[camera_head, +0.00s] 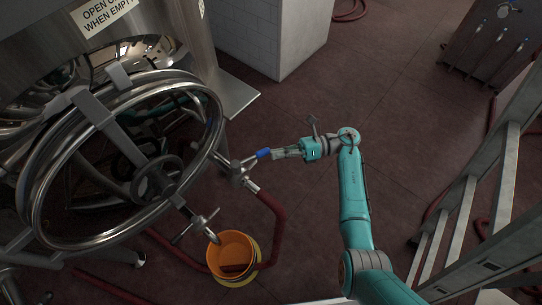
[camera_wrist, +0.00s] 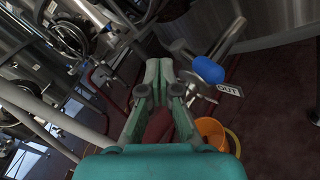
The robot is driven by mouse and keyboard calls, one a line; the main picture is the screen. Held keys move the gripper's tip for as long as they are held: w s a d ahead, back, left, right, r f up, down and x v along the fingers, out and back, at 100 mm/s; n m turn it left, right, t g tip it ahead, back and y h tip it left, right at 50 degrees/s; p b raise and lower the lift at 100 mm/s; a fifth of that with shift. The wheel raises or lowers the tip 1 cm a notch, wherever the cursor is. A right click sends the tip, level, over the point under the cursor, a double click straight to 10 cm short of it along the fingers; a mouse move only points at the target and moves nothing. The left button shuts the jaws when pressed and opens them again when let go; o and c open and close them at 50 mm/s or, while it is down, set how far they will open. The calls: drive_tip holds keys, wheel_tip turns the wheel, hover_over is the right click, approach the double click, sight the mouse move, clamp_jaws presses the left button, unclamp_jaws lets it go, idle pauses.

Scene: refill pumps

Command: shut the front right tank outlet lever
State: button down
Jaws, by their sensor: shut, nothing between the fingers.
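The outlet valve (camera_head: 238,171) sits low at the right side of the steel tank (camera_head: 190,40), with a red hose (camera_head: 268,225) attached. Its lever has a blue grip (camera_head: 263,153) that points right, toward my gripper (camera_head: 279,153). In the wrist view the blue grip (camera_wrist: 208,69) is right of my fingertips (camera_wrist: 160,68), and a tag (camera_wrist: 229,90) reading OUT hangs beside it. My gripper is shut and empty, with its tips close to the grip's end in the head view. I cannot tell whether they touch.
A large round hatch ring (camera_head: 205,150) stands left of the valve. An orange bucket (camera_head: 232,275) is on the floor below it. A ladder-like metal frame (camera_head: 465,205) is at the right and a white block (camera_head: 270,35) behind. Open floor lies between.

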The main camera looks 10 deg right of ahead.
drive_tip(key=s+d+f+m+t+h, duration=0.1)
drive_tip(key=s+d+f+m+t, duration=0.2)
drive_tip(key=m, duration=0.5)
drive_tip(key=s+d+f+m+t, duration=0.2)
drive_tip(key=s+d+m+t, duration=0.3)
drive_tip(key=m, duration=0.3)
approach(253, 157)
drive_tip(key=s+a, duration=0.1)
drive_tip(key=s, duration=0.1)
drive_tip(key=shift+m+t, duration=0.3)
drive_tip(key=shift+m, duration=0.1)
drive_tip(key=shift+w+a+f, duration=0.15)
drive_tip(key=shift+w+a, duration=0.2)
drive_tip(key=shift+w, duration=0.35)
drive_tip(key=shift+w+a+f, duration=0.1)
drive_tip(key=shift+w+a, duration=0.25)
drive_tip(key=shift+w, duration=0.35)
drive_tip(key=shift+w+a+f, duration=0.15)
drive_tip(key=shift+w+a, duration=0.2)
drive_tip(key=shift+w, duration=0.35)
drive_tip(key=shift+w, duration=0.1)
drive_tip(key=shift+w+a+r+n+g, duration=0.1)
drive_tip(key=shift+w+a+n+g, duration=0.2)
drive_tip(key=shift+w, duration=0.5)
drive_tip(key=shift+w+a+f+n+g, duration=0.15)
drive_tip(key=shift+w+g, duration=0.3)
drive_tip(key=shift+w, duration=0.35)
drive_tip(key=shift+w+a+r+n+g, duration=0.15)
drive_tip(key=shift+w+n+g, duration=0.15)
drive_tip(key=shift+w, duration=0.45)
